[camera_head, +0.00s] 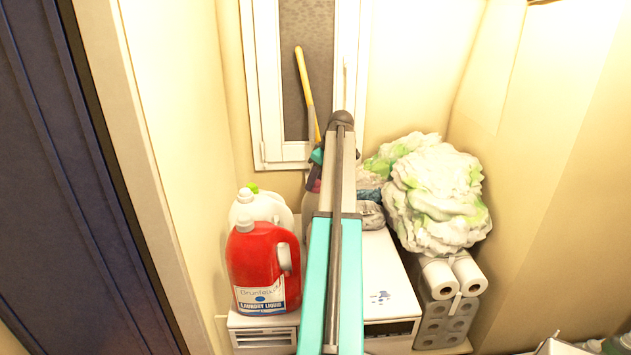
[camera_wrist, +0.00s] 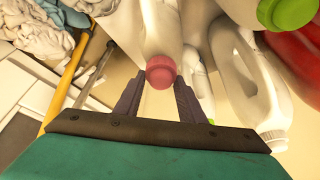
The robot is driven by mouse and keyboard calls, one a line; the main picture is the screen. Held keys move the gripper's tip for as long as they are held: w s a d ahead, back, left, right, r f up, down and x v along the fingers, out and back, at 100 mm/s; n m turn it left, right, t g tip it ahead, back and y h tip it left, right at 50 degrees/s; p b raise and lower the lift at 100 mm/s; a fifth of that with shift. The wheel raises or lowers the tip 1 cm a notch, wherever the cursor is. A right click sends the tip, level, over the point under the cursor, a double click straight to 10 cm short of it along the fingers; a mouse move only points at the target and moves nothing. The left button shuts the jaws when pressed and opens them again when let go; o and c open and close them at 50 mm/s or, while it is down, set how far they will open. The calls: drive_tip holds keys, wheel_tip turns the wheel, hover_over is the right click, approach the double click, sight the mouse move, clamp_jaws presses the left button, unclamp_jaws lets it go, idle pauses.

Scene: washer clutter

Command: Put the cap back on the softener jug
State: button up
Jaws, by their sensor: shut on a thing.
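A pink-red round cap (camera_wrist: 161,70) sits between the two fingertips of my gripper (camera_wrist: 158,86) in the wrist view. My gripper is shut on it. A white jug (camera_wrist: 148,38), seemingly the softener jug, is directly behind the cap, with its neck end toward it. I cannot tell whether the cap touches the neck or is seated on it. In the head view, a bit of the pink cap (camera_head: 315,186) shows left of my arm, above a pale jug (camera_head: 310,210) that my arm mostly hides.
A red laundry jug (camera_head: 262,268) and a white jug with a green cap (camera_head: 268,206) stand at the left. A leafy-patterned bundle (camera_head: 437,192) and paper rolls (camera_head: 455,276) are at the right. A yellow handle (camera_head: 304,82) leans by the window. The white top (camera_head: 383,268) has free room.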

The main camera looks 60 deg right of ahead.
drive_tip(key=shift+f+m+g+h, duration=0.1)
drive_tip(key=shift+m+g+h, duration=0.4)
drive_tip(key=shift+m, duration=1.4)
drive_tip(key=o, duration=1.5)
drive_tip(key=shift+r+t, duration=0.3)
drive_tip(key=shift+r+p, duration=1.7)
drive_tip(key=shift+r, duration=1.6)
